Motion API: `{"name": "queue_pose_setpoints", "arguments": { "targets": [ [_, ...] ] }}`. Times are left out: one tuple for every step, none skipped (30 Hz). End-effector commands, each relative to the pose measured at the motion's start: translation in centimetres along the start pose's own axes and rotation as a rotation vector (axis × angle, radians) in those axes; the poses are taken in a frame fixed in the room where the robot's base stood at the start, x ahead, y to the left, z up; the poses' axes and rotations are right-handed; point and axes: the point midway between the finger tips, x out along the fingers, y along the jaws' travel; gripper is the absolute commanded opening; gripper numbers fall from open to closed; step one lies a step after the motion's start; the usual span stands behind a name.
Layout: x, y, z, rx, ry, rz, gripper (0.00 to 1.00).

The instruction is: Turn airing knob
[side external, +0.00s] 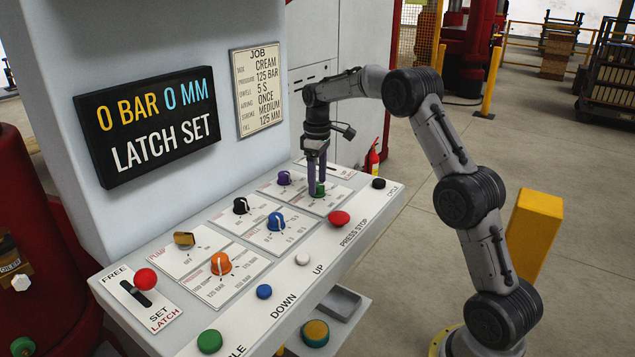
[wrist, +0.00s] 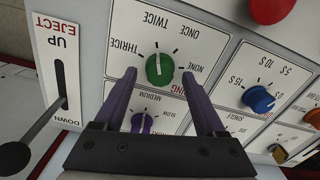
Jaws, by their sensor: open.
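The airing knob is green (wrist: 160,69), with NONE, ONCE, TWICE and THRICE printed upside down around it in the wrist view. It also shows low between my fingers in the side external view (side external: 320,189). My gripper (wrist: 160,76) is open, with its two purple-grey fingers on either side of the knob and gaps between them and it. In the side external view my gripper (side external: 317,182) points down at the panel over this knob.
The job card (side external: 260,90) reads airing ONCE. The display (side external: 145,124) reads 0 BAR, 0 MM, LATCH SET. A purple knob (side external: 284,178), blue knob (side external: 276,221) and red press stop button (side external: 339,219) are close by. The eject lever (wrist: 45,120) stands left in the wrist view.

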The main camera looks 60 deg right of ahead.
Motion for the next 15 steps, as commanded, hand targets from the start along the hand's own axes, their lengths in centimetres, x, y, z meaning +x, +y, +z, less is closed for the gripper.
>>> {"name": "queue_pose_setpoints", "arguments": {
  "targets": [
    [0.42, -0.02, 0.02, 0.000, -0.001, -0.001, 0.73],
    [0.59, -0.02, 0.03, 0.000, -0.001, -0.001, 0.73],
    [0.76, -0.03, 0.04, 0.000, -0.001, -0.001, 0.73],
    [0.85, -0.02, 0.03, 0.000, -0.001, -0.001, 0.73],
    [0.92, -0.02, 0.02, 0.000, 0.000, 0.000, 0.73],
    [0.97, -0.01, 0.02, 0.000, 0.000, 0.000, 0.73],
    [0.99, -0.01, 0.01, 0.000, 0.000, 0.000, 0.73],
    [0.99, -0.01, 0.01, 0.000, 0.000, 0.000, 0.73],
    [0.99, -0.01, 0.01, 0.000, 0.001, 0.000, 0.73],
    [0.98, -0.01, 0.01, 0.000, 0.000, 0.000, 0.73],
    [0.98, -0.01, 0.01, 0.000, 0.000, 0.000, 0.73],
    [0.97, -0.01, 0.01, 0.000, 0.000, 0.000, 0.73],
    [0.97, -0.01, 0.01, 0.000, 0.000, 0.000, 0.71],
    [0.97, -0.01, 0.01, 0.000, 0.000, 0.000, 0.66],
    [0.96, -0.01, 0.01, 0.000, 0.000, 0.000, 0.58]
  ]
}}
